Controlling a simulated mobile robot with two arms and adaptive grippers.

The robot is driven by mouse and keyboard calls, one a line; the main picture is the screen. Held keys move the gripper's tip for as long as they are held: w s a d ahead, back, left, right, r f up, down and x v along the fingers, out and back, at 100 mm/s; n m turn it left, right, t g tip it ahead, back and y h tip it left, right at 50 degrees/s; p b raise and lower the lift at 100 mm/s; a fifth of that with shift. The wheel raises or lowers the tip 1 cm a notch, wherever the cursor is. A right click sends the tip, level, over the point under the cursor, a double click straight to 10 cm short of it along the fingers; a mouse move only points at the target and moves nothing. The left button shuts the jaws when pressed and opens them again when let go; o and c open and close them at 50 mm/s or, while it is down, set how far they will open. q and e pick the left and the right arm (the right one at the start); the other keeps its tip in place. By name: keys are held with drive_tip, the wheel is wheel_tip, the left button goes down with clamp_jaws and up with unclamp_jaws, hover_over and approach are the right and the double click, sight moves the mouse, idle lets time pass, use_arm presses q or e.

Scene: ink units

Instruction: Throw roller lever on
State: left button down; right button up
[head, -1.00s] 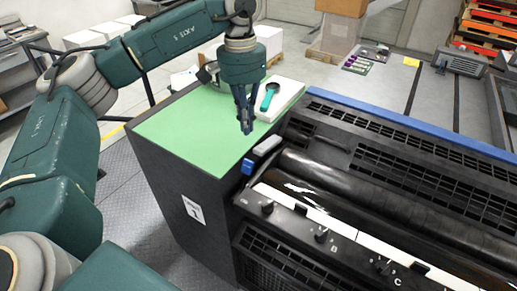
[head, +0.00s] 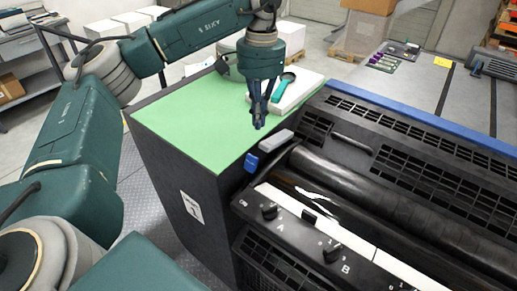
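A grey lever-like bar (head: 274,141) with a blue end (head: 251,162) sits at the near left corner of the black ink unit, beside the dark roller (head: 320,185). I take it as the roller lever. My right gripper is not in view.
The green-topped cabinet (head: 190,125) stands left of the unit. A white block (head: 298,92) with a dark-green-handled tool (head: 284,87) lies behind my gripper. Black knobs (head: 269,211) line the front panel. A blue rail (head: 400,112) runs along the back.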

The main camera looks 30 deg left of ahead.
use_arm(q)
wheel_tip(320, 180, down, 10)
drive_tip(key=p, duration=0.2)
drive_tip(key=shift+s+p, duration=0.15)
drive_tip(key=shift+p, duration=0.15)
drive_tip(key=shift+f, duration=0.1)
